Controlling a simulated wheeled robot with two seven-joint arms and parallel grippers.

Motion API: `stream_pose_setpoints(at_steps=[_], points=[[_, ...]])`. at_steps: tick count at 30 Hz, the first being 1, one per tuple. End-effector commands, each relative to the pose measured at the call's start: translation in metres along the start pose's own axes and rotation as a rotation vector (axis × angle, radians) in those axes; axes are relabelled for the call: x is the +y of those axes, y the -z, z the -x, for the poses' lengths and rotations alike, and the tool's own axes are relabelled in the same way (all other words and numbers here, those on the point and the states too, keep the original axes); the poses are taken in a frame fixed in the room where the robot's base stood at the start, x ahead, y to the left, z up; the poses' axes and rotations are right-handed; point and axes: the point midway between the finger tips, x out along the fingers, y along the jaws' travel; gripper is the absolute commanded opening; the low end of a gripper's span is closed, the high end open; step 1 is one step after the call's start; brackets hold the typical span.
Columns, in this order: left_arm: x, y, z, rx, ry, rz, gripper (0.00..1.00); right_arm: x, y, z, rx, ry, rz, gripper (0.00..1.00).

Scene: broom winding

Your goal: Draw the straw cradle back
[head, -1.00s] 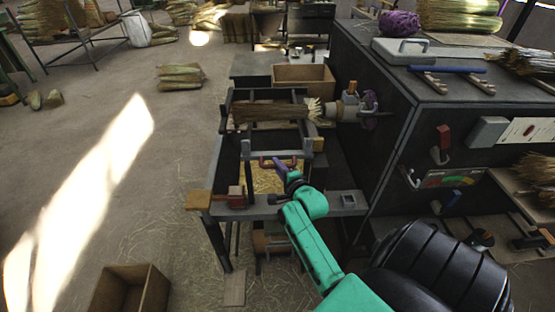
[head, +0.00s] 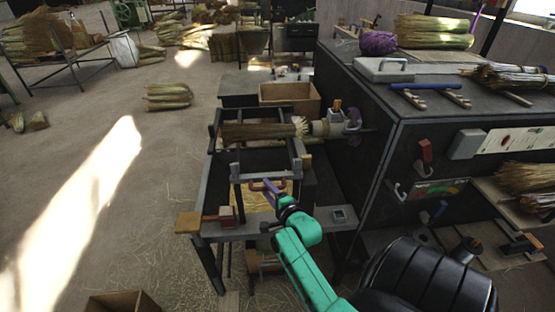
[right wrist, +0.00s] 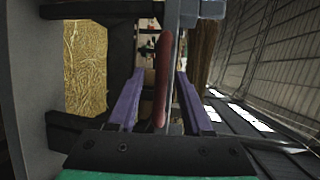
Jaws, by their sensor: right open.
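The straw cradle (head: 236,170) is a dark open frame on the metal bench. A brown straw bundle (head: 258,132) lies across it, its pale end at the winding spindle (head: 335,124) on the right. A red handle (head: 258,186) is on the cradle's near side. My right gripper (head: 272,188) is at this handle. In the right wrist view its purple fingers (right wrist: 158,103) are apart, one on each side of the red handle (right wrist: 161,80), with visible gaps. My left gripper is not in view.
A dark cabinet (head: 372,165) stands close on the right. A red clamp (head: 226,214) and a wooden block (head: 188,222) sit at the bench's near left. An open wooden box (head: 290,97) is behind the cradle. The floor to the left is mostly clear.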

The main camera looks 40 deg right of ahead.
Motion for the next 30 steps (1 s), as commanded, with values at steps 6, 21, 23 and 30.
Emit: stream_pose_setpoints(at_steps=[6, 21, 23, 30], points=[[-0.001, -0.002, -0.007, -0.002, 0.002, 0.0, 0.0, 0.003, 0.001, 0.05, 0.001, -0.004, -0.001, 0.5], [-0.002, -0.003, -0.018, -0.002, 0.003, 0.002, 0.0, 0.001, 0.0, 0.136, 0.0, -0.003, -0.001, 0.5], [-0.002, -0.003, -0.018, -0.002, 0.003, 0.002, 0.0, 0.001, 0.0, 0.136, 0.0, -0.003, -0.001, 0.5], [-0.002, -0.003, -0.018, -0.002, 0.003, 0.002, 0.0, 0.001, 0.0, 0.135, 0.0, -0.003, -0.001, 0.5]])
